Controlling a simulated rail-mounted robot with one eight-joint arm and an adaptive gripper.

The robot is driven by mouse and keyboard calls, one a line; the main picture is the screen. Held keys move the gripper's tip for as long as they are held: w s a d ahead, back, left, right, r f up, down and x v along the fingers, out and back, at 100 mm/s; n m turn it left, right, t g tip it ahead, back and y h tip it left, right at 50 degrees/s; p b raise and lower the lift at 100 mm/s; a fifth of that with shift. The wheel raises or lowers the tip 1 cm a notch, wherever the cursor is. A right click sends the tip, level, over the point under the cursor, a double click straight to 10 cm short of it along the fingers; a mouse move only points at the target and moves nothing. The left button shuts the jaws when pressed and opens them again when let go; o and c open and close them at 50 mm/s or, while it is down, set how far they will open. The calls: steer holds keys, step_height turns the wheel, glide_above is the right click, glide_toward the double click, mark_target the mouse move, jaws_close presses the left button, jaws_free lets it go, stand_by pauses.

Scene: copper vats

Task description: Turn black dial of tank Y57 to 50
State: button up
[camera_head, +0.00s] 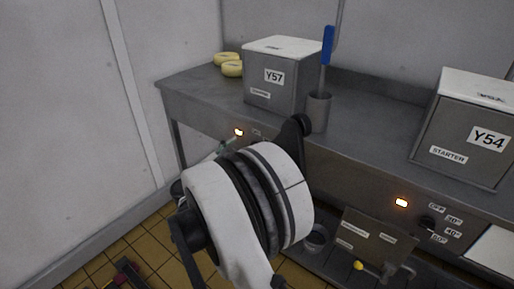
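Tank Y57 (270,88) is a grey metal box with a white lid, standing on the steel counter. An orange lamp (239,132) glows on the counter's front panel below it, with a small label (256,133) just to its right. The black dial of Y57 does not show; my white and black arm covers the panel right of that label. I cannot make out my gripper's fingers or whether they touch the dial. A black rounded part (296,127), apparently of my arm, reaches up to the counter's front edge.
Tank Y54 (460,130) stands on the counter (375,134) at right, with its lit lamp (401,202) and black dial (427,222). A blue-handled tool (327,48) stands in a grey cup (318,112) beside Y57. Yellow round pieces (232,69) lie behind left.

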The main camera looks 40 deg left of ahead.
steer(key=s+a+f+g+h, duration=0.1)
steer(key=s+f, duration=0.3)
steer(key=f, duration=0.3)
steer(key=w+b, duration=0.3)
steer(key=w, duration=1)
steer(key=shift+w+m+b, duration=0.2)
steer(key=shift+m+b, duration=0.1)
jaws_close()
